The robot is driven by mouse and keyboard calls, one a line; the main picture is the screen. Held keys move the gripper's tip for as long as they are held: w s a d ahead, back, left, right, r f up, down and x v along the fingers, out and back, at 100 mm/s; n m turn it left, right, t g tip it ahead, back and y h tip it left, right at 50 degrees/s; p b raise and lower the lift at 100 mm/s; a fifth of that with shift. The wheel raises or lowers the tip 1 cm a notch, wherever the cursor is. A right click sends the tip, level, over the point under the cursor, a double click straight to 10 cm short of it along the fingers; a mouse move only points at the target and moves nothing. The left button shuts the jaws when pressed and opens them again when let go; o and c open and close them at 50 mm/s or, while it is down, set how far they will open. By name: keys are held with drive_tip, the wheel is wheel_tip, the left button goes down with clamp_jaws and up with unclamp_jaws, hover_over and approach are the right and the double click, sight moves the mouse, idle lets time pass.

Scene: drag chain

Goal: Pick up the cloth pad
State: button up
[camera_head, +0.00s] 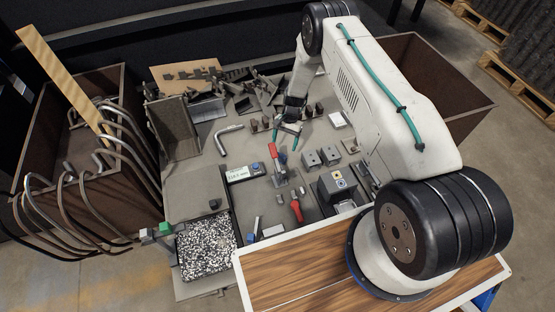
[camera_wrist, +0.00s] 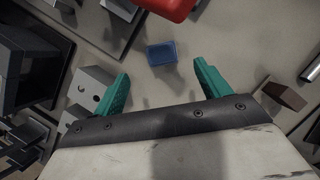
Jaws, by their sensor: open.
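A small blue block-like pad, which I take as the cloth pad (camera_wrist: 162,53), lies on the grey table top in the wrist view. It sits a little beyond the gap between my fingertips, and nothing holds it. In the head view the pad (camera_head: 283,156) is a small blue patch beside a red-handled clamp, partly hidden. My gripper (camera_wrist: 162,80) is open and empty, its two teal fingers wide apart. In the head view my gripper (camera_head: 287,134) hangs over the middle of the table, close to the pad.
The red clamp handle (camera_wrist: 168,6) is just beyond the pad. Grey blocks with holes (camera_head: 320,158) stand to the right. A bent metal pipe (camera_head: 225,137) lies farther left. Bare table surrounds the pad.

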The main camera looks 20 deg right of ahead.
sight(281, 155)
drive_tip(key=x, duration=0.7)
drive_tip(key=shift+s+a+f, duration=0.1)
drive_tip(key=shift+a, duration=0.1)
drive_tip(key=c, duration=1.1)
drive_tip(key=shift+c, duration=0.2)
drive_tip(key=shift+r, duration=0.85)
wheel_tip(281, 155, up, 2)
drive_tip(key=shift+r, duration=0.1)
drive_tip(key=w+d, duration=1.1)
drive_tip(key=shift+w+d+f, duration=0.15)
drive_tip(key=shift+d+f, duration=0.05)
drive_tip(key=shift+f, duration=0.05)
drive_tip(key=shift+w+d, duration=0.7)
